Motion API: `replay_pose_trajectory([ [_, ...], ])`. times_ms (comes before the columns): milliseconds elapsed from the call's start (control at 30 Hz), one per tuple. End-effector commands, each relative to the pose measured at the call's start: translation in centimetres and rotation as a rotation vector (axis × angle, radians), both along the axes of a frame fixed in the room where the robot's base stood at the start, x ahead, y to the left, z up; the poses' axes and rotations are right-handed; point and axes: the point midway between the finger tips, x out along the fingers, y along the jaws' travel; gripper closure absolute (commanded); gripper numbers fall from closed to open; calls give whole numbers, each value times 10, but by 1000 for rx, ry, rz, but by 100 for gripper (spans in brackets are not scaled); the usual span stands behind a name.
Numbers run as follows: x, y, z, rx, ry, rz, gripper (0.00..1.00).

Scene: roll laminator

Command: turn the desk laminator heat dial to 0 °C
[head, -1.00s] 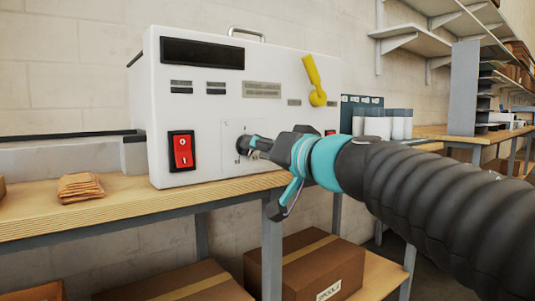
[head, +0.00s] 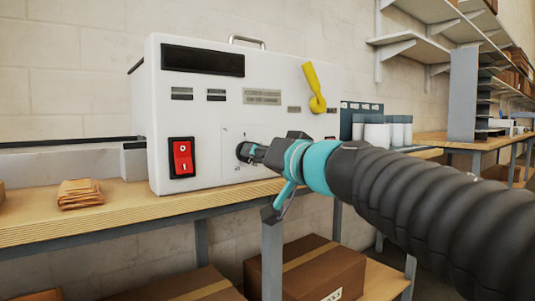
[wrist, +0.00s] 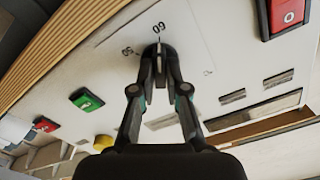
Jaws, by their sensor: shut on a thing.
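The desk laminator (head: 205,110) is a white box on the wooden bench. Its heat dial (head: 242,153) is a dark knob low on the front, on a square scale plate (head: 230,137). My gripper (head: 251,153) is shut on the dial, coming in from the right. In the wrist view, the fingers (wrist: 160,60) meet over the dial and hide most of it. A printed 60 sits just beyond the fingertips, another number beside it to the left, and a small mark at right that looks like 0. I cannot read the dial's pointer.
A red rocker switch (head: 181,157) is left of the dial. A yellow lever (head: 315,88) is at the upper right of the front. In the wrist view, a green switch (wrist: 86,99) and another red switch (wrist: 45,124) show. Cardboard boxes (head: 305,265) sit below the bench.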

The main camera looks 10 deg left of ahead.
Motion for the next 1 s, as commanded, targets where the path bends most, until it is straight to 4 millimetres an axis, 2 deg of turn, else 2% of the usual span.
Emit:
replay_pose_trajectory([
  [367, 0, 0, 4, -122, -138, -1, 100],
  [1000, 0, 0, 2, -509, -595, 0, 100],
])
